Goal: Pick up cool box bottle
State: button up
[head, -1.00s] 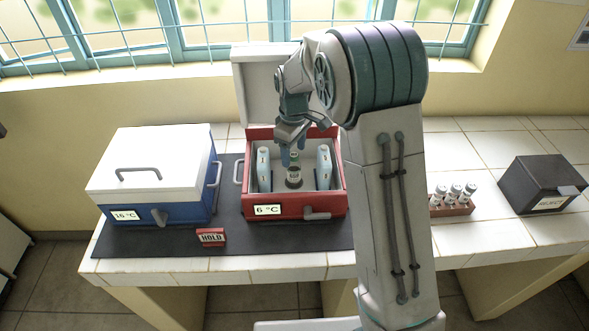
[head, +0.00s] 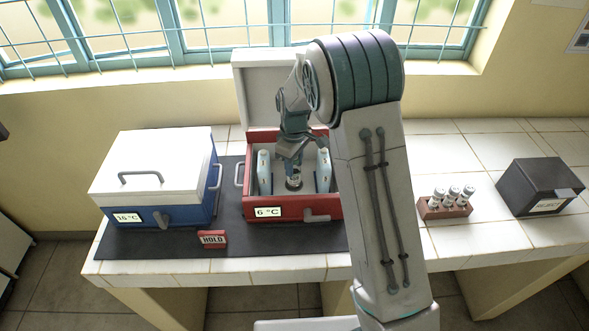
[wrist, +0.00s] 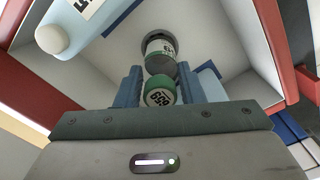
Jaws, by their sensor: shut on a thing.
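The red cool box (head: 322,213) stands open on the counter, its label reading 6 °C. A small bottle (head: 294,183) with a pale label stands upright in a dark round holder inside it. In the wrist view the bottle (wrist: 160,62) shows its label and a green cap (wrist: 159,91) with dark print. My gripper (head: 295,168) reaches down into the box from above. In the wrist view my gripper's blue fingers (wrist: 158,88) are on both sides of the cap, shut on the bottle. The bottle's base is partly hidden by the holder.
Two pale blue packs (head: 264,172) (head: 323,170) stand at the box's left and right inner walls. The raised lid (head: 262,95) is behind. A shut blue box (head: 165,215) labelled 16 °C, a HOLD sign (head: 212,239), a vial rack (head: 445,209) and a dark box (head: 540,187) stand around.

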jog(key=shift+w+r, duration=0.1)
jog(key=shift+r, duration=0.5)
notch_tip(320, 180, up, 3)
jog(key=shift+b, duration=0.85)
jog(key=s+d+r+b, duration=0.2)
jog(key=s+r, duration=0.4)
jog(key=s, duration=0.5)
jog(key=shift+s+r+b, duration=0.3)
jog(key=shift+s+r, duration=0.05)
jog(key=shift+r, duration=0.05)
